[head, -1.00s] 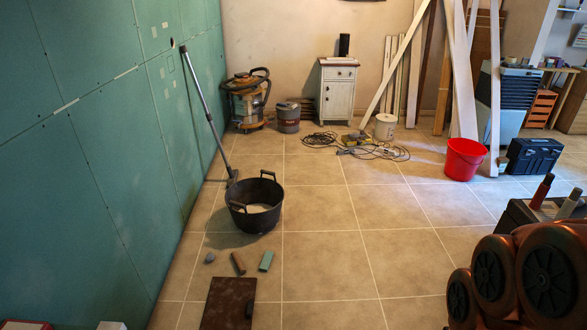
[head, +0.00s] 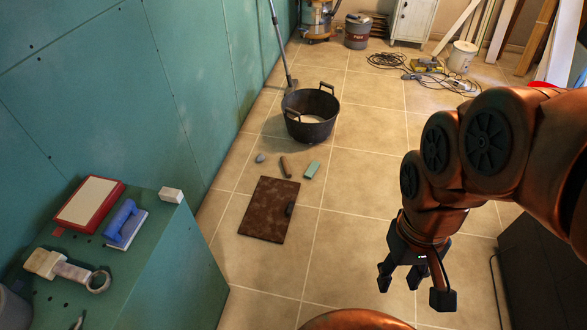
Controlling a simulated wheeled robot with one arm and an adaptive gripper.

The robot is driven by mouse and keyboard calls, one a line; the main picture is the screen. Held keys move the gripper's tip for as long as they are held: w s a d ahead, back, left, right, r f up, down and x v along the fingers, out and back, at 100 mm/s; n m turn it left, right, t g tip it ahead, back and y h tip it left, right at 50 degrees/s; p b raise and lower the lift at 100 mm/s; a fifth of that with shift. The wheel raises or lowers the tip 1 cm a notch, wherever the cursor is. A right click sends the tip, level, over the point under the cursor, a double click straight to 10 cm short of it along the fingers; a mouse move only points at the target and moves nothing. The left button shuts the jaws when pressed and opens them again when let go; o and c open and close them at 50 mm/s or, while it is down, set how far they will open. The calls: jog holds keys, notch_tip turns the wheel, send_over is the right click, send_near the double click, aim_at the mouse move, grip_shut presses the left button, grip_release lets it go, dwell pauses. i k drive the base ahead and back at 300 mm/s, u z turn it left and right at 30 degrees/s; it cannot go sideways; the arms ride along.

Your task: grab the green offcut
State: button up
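The green offcut (head: 312,169) is a small light-green block lying on the tiled floor in the head view. It is just in front of the black tub and to the right of a small brown piece. My gripper (head: 401,281) hangs on the right side of the view, pointing down, with its black fingers spread apart and nothing between them. It is well apart from the offcut, to the right of it in the picture.
A brown board (head: 268,209) lies near the offcut, with a small brown piece (head: 286,167) and a grey lump (head: 261,158) beside it. The black tub (head: 311,128) stands behind. A green bench (head: 160,250) with tools is at left. Floor between gripper and offcut is clear.

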aim_at(309, 174)
jog(key=z, duration=0.7)
jog(key=i, duration=3.15)
jog(key=u, duration=4.2)
